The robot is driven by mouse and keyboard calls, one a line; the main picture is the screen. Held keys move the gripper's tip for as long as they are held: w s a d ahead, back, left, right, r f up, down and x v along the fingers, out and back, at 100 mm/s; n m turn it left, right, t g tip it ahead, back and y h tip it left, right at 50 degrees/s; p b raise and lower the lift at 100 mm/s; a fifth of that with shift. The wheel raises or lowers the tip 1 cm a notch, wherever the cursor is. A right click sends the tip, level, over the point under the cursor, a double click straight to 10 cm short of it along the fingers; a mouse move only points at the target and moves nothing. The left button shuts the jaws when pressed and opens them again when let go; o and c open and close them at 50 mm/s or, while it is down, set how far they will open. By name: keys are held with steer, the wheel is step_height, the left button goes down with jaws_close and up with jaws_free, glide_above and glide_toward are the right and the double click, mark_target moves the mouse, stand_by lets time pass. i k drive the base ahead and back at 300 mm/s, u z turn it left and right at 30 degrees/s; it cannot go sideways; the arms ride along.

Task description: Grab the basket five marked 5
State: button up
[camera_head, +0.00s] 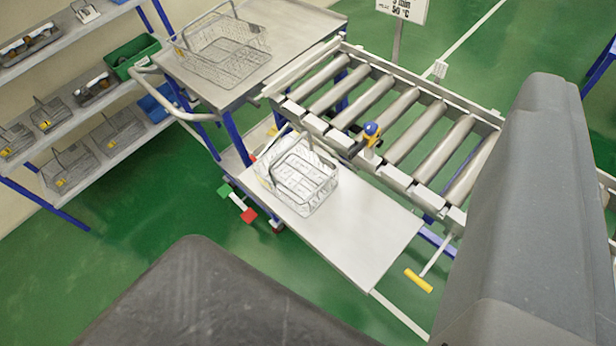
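A wire basket (302,181) with a raised handle sits on the lower flat metal plate beside the roller conveyor. A larger wire basket (222,52) sits on the steel cart top at the upper left. I cannot read a 5 on either basket. Large grey and dark parts of my own arm or gripper fill the right side and the bottom left, close to the camera. I cannot make out the fingertips or whether they are open. Neither basket is visibly touched by these parts.
The roller conveyor (404,126) runs beside the plate (352,236), with a blue-topped valve (371,131) on its near edge. A yellow-handled lever (418,281) sticks out below. Shelves (75,120) with smaller baskets and a green bin (133,57) stand at left. Green floor is clear at lower left.

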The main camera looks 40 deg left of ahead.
mark_target(325, 160)
steer(key=z, duration=2.45)
steer(key=k, duration=2.5)
steer(key=u, duration=1)
steer(key=i, duration=1.05)
steer(key=z, duration=0.05)
